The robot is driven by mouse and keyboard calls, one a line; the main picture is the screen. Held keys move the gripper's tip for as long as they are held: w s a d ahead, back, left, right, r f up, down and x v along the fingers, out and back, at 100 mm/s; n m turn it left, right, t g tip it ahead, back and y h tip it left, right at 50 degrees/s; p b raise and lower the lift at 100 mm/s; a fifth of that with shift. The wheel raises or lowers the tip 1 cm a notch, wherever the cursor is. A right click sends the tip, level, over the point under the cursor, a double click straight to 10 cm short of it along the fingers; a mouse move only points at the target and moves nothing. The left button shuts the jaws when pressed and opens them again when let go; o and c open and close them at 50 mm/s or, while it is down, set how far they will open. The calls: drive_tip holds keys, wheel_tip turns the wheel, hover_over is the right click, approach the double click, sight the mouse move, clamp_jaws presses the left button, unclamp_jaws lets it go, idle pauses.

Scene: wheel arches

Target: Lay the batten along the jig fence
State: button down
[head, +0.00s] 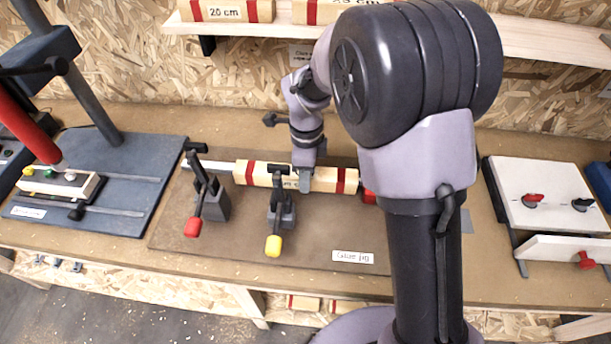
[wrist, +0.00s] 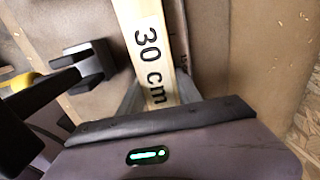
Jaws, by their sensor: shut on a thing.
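The wooden batten (head: 256,173) has red bands and lies lengthwise on the glue jig board (head: 320,240); its "30 cm" label shows in the wrist view (wrist: 148,50). My gripper (head: 305,184) is shut on the batten near its middle, with a finger on each side in the wrist view. The pale jig fence (head: 207,167) shows beyond the batten's left end. The batten runs roughly in line with it. The rest of the fence is mostly hidden, and I cannot tell whether the batten touches it.
A red-handled toggle clamp (head: 207,200) and a yellow-handled one (head: 279,213) stand in front of the batten. A red part (head: 369,196) sits near its right end. A drill-press base (head: 100,180) is at left, a white panel fixture (head: 545,195) at right. A shelf (head: 540,40) runs above.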

drive_tip(key=shift+f+b, duration=0.6)
drive_tip(key=shift+b, duration=0.05)
drive_tip(key=c, duration=0.8)
unclamp_jaws()
wheel_tip(320, 180, up, 13)
drive_tip(key=p, duration=0.5)
drive_tip(key=s+d+r+n+t+y, duration=0.1)
drive_tip(key=s+d+r+n+t, duration=0.25)
drive_tip(key=s+r+n, duration=0.6)
drive_tip(key=s+n, duration=0.2)
drive_tip(key=s, duration=0.2)
drive_tip(key=s+d+r+n+t, duration=0.1)
drive_tip(key=s+n, duration=0.1)
drive_tip(key=s, duration=0.2)
drive_tip(key=s+d+r+n+t+y, duration=0.1)
drive_tip(key=s+n, duration=0.1)
drive_tip(key=s, duration=0.2)
drive_tip(key=shift+s+d, duration=0.1)
drive_tip(key=shift+s, duration=0.3)
